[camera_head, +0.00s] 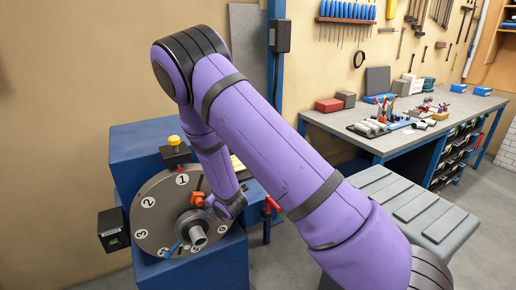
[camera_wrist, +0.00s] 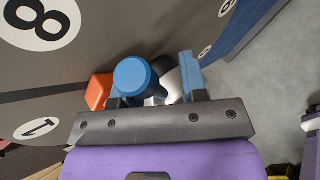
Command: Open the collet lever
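My gripper (camera_head: 236,206) is in front of the numbered disc (camera_head: 150,225), above and to the right of the grey central hub (camera_head: 197,237). In the wrist view, a blue round-ended knob (camera_wrist: 135,78) shows between the finger positions. A blue upright piece (camera_wrist: 192,76), apparently one finger, stands right of it with a gap. An orange piece (camera_wrist: 98,92) is at the left; it also shows beside my gripper in the head view (camera_head: 197,199). A blue handle (camera_head: 172,250) sits lower left of the hub. I cannot tell which part is the collet lever. My gripper looks open; its left fingertip is hidden.
The disc is mounted on a blue machine body (camera_head: 140,149). A yellow knob (camera_head: 174,141) is above the disc and a red lever (camera_head: 272,204) is to its right. A workbench (camera_head: 365,137) with tools stands at the right, behind a grey slatted surface (camera_head: 405,203).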

